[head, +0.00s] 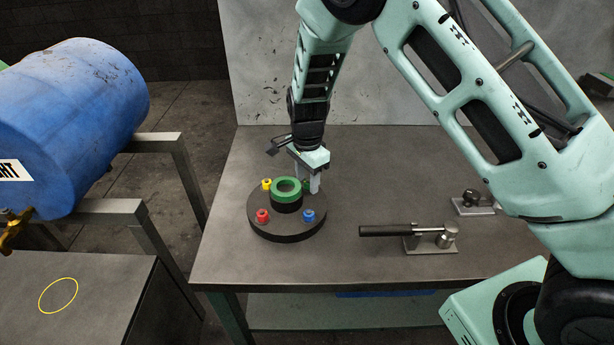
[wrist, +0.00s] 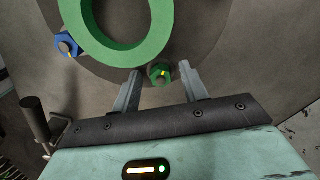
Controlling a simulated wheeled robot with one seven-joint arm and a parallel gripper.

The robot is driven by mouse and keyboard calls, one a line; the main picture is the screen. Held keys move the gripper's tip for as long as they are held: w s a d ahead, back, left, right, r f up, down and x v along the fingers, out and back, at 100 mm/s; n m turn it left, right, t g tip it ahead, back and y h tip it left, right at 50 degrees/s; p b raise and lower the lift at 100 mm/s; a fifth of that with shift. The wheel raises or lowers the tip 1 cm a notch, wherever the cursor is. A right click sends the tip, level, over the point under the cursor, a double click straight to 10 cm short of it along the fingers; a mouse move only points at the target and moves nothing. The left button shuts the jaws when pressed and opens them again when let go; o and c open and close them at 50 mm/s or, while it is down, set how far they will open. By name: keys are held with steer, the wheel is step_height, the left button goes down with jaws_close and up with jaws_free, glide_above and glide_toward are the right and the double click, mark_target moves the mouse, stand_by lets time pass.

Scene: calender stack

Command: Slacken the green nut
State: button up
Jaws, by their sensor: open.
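A round dark base (head: 286,230) stands on the table with a green ring (head: 286,188) on a dark hub at its middle. Yellow (head: 267,183), red (head: 262,215) and blue (head: 308,215) nuts sit around its rim. The green nut (wrist: 161,73) shows in the wrist view beside the green ring; it has a yellow mark. My gripper (head: 306,184) points down at the far right of the base. In the wrist view my gripper (wrist: 160,79) is open, with one finger on each side of the green nut. I cannot tell whether either finger touches it.
A black-handled clamp (head: 410,233) and a small knobbed fixture (head: 473,203) stand on the table (head: 350,160) to the right. A blue barrel (head: 75,120) lies on a metal stand at the left.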

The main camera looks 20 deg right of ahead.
jaws_close()
steer(key=shift+n, duration=0.4)
